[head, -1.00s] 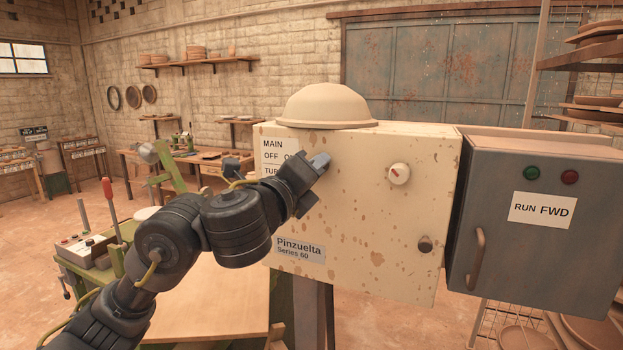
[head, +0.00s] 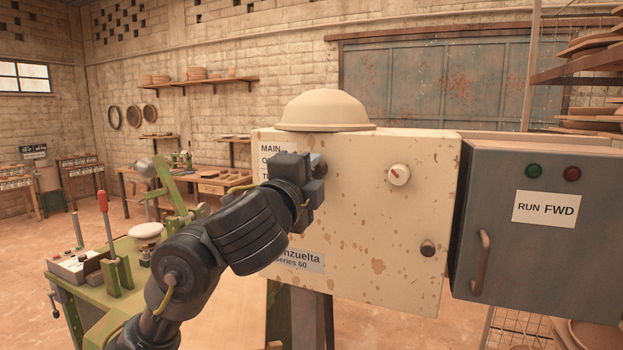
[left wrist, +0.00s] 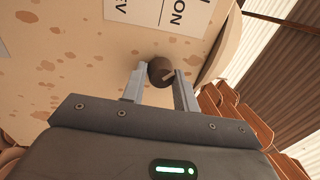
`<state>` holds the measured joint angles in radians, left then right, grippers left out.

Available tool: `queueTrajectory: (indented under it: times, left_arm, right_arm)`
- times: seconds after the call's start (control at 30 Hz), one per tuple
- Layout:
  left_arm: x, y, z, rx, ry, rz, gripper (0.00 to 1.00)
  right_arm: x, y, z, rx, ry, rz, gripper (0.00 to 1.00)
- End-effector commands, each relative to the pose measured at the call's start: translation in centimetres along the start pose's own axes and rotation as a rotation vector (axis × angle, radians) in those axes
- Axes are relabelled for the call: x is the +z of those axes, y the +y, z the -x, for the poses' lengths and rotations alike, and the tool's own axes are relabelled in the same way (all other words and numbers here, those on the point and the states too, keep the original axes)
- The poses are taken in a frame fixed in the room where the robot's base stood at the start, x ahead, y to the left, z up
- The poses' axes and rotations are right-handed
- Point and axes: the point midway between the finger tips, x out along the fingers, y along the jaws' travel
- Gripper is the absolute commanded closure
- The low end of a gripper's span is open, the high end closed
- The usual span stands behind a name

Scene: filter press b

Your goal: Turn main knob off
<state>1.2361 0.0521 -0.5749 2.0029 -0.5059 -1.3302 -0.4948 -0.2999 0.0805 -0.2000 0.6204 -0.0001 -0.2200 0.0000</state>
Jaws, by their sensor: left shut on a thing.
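My left gripper (head: 318,166) is at the upper left of the cream panel box (head: 385,225), beside the printed MAIN label (head: 270,149), and its arm covers part of that label. In the left wrist view, the two fingers of the left gripper (left wrist: 160,80) are closed on either side of a round dark knob (left wrist: 158,68). This knob has a light mark on its edge and sits close to the label (left wrist: 165,12), where ON can be read. In the head view the gripper hides this knob. My right gripper is out of view.
A grey RUN FWD box (head: 535,235) with a handle stands to the right. A domed bowl (head: 325,111) rests on top. A green bench (head: 105,290) is at left.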

Motion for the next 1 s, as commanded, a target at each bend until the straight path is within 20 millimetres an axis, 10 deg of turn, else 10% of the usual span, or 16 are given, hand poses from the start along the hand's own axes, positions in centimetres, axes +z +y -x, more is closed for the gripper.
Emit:
queueTrajectory:
  times: [0.53, 0.57, 0.7, 1.0]
  left_arm:
    - [-0.04, -0.14, 0.00, -0.002, -0.002, 0.023, 0.93]
    - [-0.04, -0.14, 0.00, -0.002, -0.002, 0.023, 0.66]
    - [-0.04, -0.10, 0.00, -0.002, -0.002, 0.022, 0.48]
    - [-0.06, -0.08, 0.12, -0.001, -0.001, 0.021, 0.48]
  right_arm:
    - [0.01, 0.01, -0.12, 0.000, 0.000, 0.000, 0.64]
    - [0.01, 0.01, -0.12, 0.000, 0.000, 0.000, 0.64]
    - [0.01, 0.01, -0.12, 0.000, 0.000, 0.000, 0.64]
    - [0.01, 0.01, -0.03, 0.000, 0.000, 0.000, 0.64]
